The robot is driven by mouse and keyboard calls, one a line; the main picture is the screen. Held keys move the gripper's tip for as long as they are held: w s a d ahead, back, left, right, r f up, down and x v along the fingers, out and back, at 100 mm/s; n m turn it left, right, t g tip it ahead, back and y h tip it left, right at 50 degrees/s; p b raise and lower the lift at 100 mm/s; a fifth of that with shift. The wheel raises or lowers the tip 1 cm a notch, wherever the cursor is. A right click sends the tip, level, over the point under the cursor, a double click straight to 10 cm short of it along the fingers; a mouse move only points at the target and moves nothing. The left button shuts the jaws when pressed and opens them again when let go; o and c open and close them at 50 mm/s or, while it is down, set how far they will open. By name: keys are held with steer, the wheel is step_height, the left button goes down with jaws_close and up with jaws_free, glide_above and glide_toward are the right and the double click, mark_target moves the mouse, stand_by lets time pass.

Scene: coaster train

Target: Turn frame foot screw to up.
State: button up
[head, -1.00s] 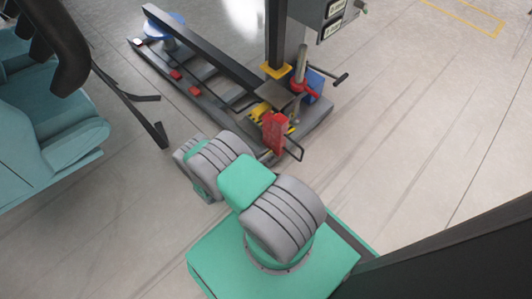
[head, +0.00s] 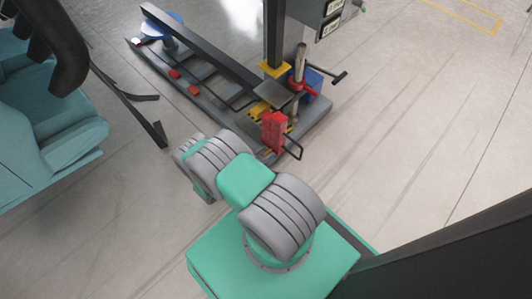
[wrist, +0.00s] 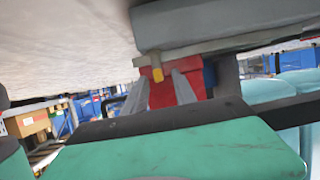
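A dark machine frame (head: 205,97) lies on the floor in the upper middle of the head view. A red block (head: 274,132) stands at its near end, with yellow parts and a thin black loop handle beside it. I cannot tell for certain which part is the frame foot screw. In the wrist view, two grey fingers of my gripper (wrist: 160,88) are spread apart. A red block (wrist: 187,82) shows between and behind them, with a small yellow tip (wrist: 157,75) above. I see nothing clearly held. My gripper is hidden behind my arm in the head view.
A dark column (head: 276,35) rises from the frame, beside a grey post with a red collar (head: 303,87). A T-shaped handle (head: 338,78) sticks out right. Teal seats (head: 45,120) and a dark bar (head: 130,105) stand left. The floor on the right is clear.

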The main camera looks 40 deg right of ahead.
steer(key=p+v, duration=0.2)
steer(key=v, duration=0.5)
steer(key=shift+a+r, duration=0.2)
steer(key=shift+a, duration=0.15)
